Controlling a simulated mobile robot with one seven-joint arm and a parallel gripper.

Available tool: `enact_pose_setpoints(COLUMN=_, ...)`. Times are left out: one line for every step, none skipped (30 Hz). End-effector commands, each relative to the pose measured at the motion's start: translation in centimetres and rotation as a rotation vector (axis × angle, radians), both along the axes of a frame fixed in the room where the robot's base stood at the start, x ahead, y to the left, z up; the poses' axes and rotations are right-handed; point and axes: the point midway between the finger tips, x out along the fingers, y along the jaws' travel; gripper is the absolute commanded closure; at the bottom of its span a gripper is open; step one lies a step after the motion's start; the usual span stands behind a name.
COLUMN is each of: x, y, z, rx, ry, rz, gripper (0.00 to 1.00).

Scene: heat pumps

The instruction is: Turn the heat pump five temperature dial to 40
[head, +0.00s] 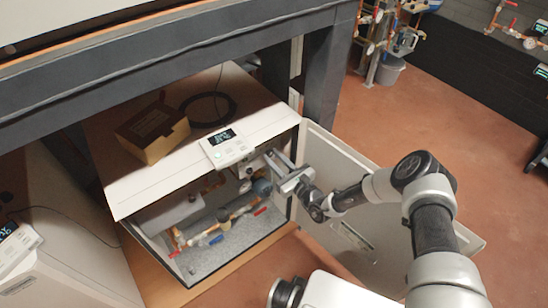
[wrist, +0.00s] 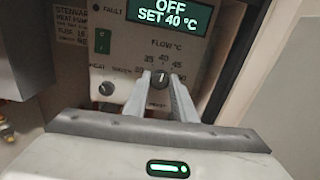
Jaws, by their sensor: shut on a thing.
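The heat pump is an open white cabinet (head: 110,185) under a grey frame in the head view. In the wrist view its control panel (wrist: 128,45) fills the upper half. The temperature dial (wrist: 160,79), a small dark knob marked FLOW °C, has its white mark pointing roughly up, near 40. The display (wrist: 172,14) reads OFF and SET 40 °C. My gripper (wrist: 161,82) is shut on this dial, one finger on each side. In the head view my gripper (head: 272,160) reaches into the cabinet's upper right, where the dial is hidden.
A second knob (wrist: 106,89) and a green switch (wrist: 102,41) sit left of the dial. The open cabinet door (head: 350,235) stands behind my arm. Pipes and valves (head: 215,225) fill the cabinet below. A cardboard box (head: 153,130) and a white controller (head: 228,148) lie on top.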

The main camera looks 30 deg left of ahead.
Motion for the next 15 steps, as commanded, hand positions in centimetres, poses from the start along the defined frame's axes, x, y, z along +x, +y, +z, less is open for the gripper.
enact_pose_setpoints(x=-0.05, y=-0.03, z=0.00, rx=-0.013, ry=-0.023, rz=0.000, gripper=0.99)
enact_pose_setpoints(x=-0.06, y=-0.03, z=-0.01, rx=-0.019, ry=-0.035, rz=0.000, gripper=0.99)
enact_pose_setpoints(x=-0.07, y=-0.03, z=-0.03, rx=-0.028, ry=-0.052, rz=0.001, gripper=0.99)
enact_pose_setpoints(x=-0.08, y=-0.03, z=-0.04, rx=-0.034, ry=-0.063, rz=0.001, gripper=0.99)
enact_pose_setpoints(x=-0.08, y=-0.03, z=-0.04, rx=-0.040, ry=-0.074, rz=0.001, gripper=0.99)
enact_pose_setpoints(x=-0.09, y=-0.02, z=-0.05, rx=-0.046, ry=-0.085, rz=0.001, gripper=0.99)
enact_pose_setpoints(x=-0.09, y=-0.02, z=-0.06, rx=-0.051, ry=-0.094, rz=0.001, gripper=0.99)
enact_pose_setpoints(x=-0.08, y=-0.03, z=-0.07, rx=-0.055, ry=-0.101, rz=0.001, gripper=0.99)
enact_pose_setpoints(x=-0.08, y=-0.03, z=-0.07, rx=-0.059, ry=-0.109, rz=0.001, gripper=0.99)
enact_pose_setpoints(x=-0.08, y=-0.03, z=-0.08, rx=-0.061, ry=-0.114, rz=0.001, gripper=0.99)
enact_pose_setpoints(x=-0.08, y=-0.03, z=-0.08, rx=-0.063, ry=-0.118, rz=0.001, gripper=0.99)
enact_pose_setpoints(x=-0.08, y=-0.03, z=-0.09, rx=-0.066, ry=-0.123, rz=0.001, gripper=0.99)
enact_pose_setpoints(x=-0.08, y=-0.03, z=-0.09, rx=-0.068, ry=-0.126, rz=0.001, gripper=0.99)
enact_pose_setpoints(x=-0.08, y=-0.03, z=-0.10, rx=-0.069, ry=-0.128, rz=0.001, gripper=0.99)
enact_pose_setpoints(x=-0.08, y=-0.03, z=-0.10, rx=-0.069, ry=-0.130, rz=0.001, gripper=0.99)
